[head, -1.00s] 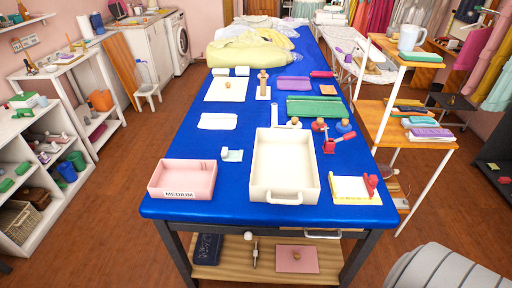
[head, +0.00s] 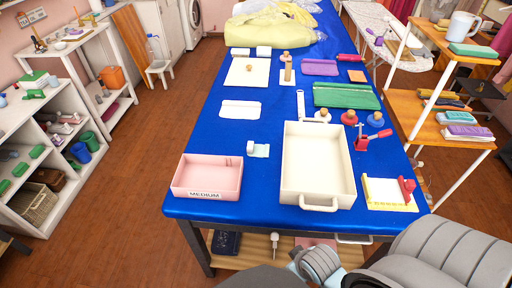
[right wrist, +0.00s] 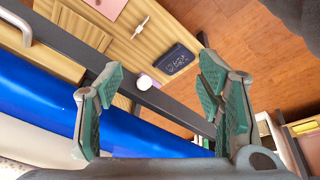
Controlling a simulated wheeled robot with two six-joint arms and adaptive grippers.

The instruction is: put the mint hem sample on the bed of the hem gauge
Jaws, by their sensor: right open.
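The mint hem sample (head: 262,152) appears as a small pale mint piece with a whitish raised part at its left, lying on the blue table between the pink tray and the cream tray. The hem gauge, which I take to be the pale plate with yellow edges and a red clamp (head: 390,194), sits at the table's front right corner; its bed looks empty. My right gripper (right wrist: 160,88) is open and empty, its green-padded fingers wide apart, below the table's front edge. My right arm shows at the bottom right of the head view. My left gripper is not in view.
A cream tray (head: 290,184) with a front handle stands between sample and gauge. A pink tray marked MEDIUM (head: 181,186) is left of it. A red-handled tool (head: 362,142) stands behind the gauge. A wooden shelf (right wrist: 105,40) lies under the table.

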